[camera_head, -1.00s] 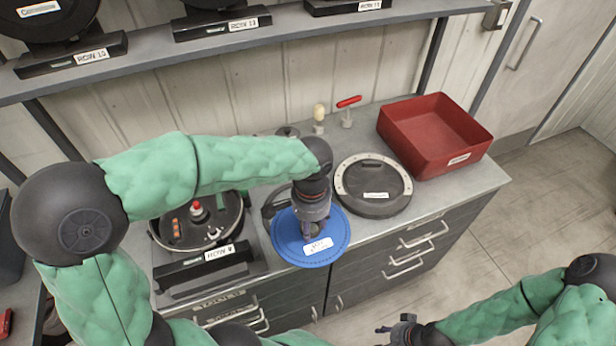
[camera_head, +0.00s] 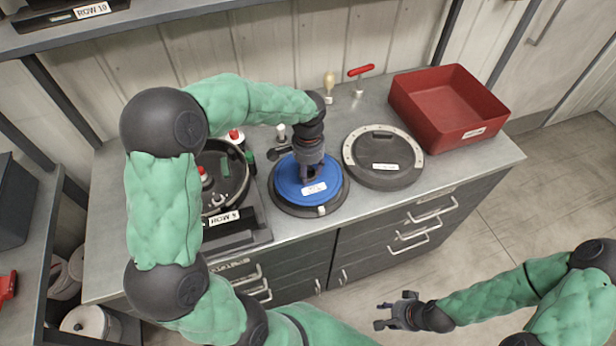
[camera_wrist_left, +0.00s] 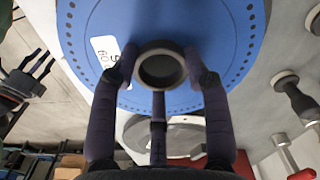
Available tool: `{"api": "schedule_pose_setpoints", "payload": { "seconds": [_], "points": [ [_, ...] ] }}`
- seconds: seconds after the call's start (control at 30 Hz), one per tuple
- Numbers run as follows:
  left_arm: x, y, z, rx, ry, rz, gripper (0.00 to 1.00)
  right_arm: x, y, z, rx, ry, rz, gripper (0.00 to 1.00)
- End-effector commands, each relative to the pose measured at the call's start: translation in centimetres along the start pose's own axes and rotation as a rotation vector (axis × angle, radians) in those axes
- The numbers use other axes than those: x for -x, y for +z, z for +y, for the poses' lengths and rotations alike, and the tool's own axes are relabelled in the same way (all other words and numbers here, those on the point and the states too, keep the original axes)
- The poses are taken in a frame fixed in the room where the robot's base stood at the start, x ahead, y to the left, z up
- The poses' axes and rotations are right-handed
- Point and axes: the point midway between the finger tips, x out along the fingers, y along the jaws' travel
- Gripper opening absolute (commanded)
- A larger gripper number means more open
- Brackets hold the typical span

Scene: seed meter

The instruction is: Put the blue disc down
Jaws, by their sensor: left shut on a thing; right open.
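The blue disc (camera_head: 291,189) has a white label and lies over a dark round base (camera_head: 331,204) on the counter. From above I cannot tell whether the disc fully touches the base. My left gripper (camera_head: 314,174) points down at the disc and is shut on its central hub. In the left wrist view the blue disc (camera_wrist_left: 200,25) fills the top, with small holes along its rim, and the fingers of my left gripper (camera_wrist_left: 160,80) close around the dark ring-shaped hub. My right gripper (camera_head: 388,314) is open and empty, low in front of the counter.
A dark round lid (camera_head: 383,160) with a pale rim lies right of the disc. A red bin (camera_head: 450,108) stands at the back right. A black seed meter housing (camera_head: 225,170) stands to the left. A red-handled tool (camera_head: 360,72) and a cream-handled tool (camera_head: 329,84) stand behind.

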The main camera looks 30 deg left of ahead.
Motion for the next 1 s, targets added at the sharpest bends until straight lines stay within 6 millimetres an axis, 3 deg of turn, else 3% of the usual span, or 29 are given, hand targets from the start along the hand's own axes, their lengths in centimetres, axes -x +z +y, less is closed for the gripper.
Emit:
{"api": "schedule_pose_setpoints", "payload": {
  "seconds": [0.23, 0.63, 0.67, 0.73, 1.0],
  "points": [
    [-3.5, -0.1, -0.3, 0.001, 0.001, -0.001, 0.16, -1.4, -0.1, 0.5, 0.000, 0.000, 0.000, 0.44],
    [-3.8, -0.1, -0.3, 0.000, 0.000, 0.000, 0.16, -1.5, -0.1, 0.5, 0.000, 0.000, 0.000, 0.44],
    [-3.8, -0.1, -0.3, 0.000, 0.000, -0.001, 0.50, -1.5, -0.1, 0.5, 0.000, 0.000, 0.000, 0.44],
    [-3.8, -0.1, -0.3, 0.000, 0.000, -0.001, 0.70, -1.4, -0.1, 0.5, 0.000, 0.000, 0.000, 0.44],
    [-3.8, -0.1, -0.2, 0.000, 0.000, -0.001, 0.71, -1.4, -0.1, 0.5, 0.000, 0.000, 0.000, 0.44]
  ]
}}
